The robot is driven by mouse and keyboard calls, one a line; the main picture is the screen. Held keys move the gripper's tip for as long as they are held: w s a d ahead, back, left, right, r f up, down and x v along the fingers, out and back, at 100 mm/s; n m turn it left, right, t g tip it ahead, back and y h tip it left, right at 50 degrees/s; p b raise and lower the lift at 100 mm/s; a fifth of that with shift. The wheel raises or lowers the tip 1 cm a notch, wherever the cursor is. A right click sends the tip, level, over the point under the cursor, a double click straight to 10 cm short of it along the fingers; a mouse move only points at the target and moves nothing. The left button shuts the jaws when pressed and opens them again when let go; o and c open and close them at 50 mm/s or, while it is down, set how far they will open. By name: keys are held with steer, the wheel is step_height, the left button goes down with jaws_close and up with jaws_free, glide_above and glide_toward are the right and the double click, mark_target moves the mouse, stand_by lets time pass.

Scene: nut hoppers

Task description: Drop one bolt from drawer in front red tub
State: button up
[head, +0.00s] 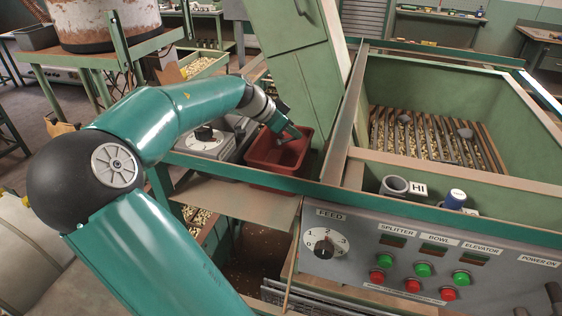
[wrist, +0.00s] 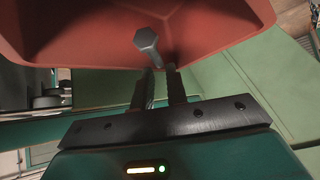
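The red tub (head: 262,160) stands by the green chute, left of the control panel. It also fills the top of the wrist view (wrist: 225,30). My gripper (head: 290,132) is over the tub in the head view. In the wrist view my gripper's fingers (wrist: 162,70) are close together, with a grey hex-head bolt (wrist: 147,42) at their tips. The bolt's head points away from the fingers, its shank runs down to them, and the tub's inside lies behind it. I cannot make out the bolt in the head view.
A grey scale with a dial (head: 204,136) stands close left of the tub. A green hopper with a slatted grate (head: 435,140) is at right. The control panel (head: 345,262) with knob and buttons is in front. A green rail (head: 240,176) runs before the tub.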

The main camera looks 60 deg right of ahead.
steer(key=o, duration=0.3)
steer(key=shift+w, duration=0.1)
steer(key=v, duration=1.3)
steer(key=shift+w+a+r, duration=0.15)
steer(key=shift+a+r, duration=0.1)
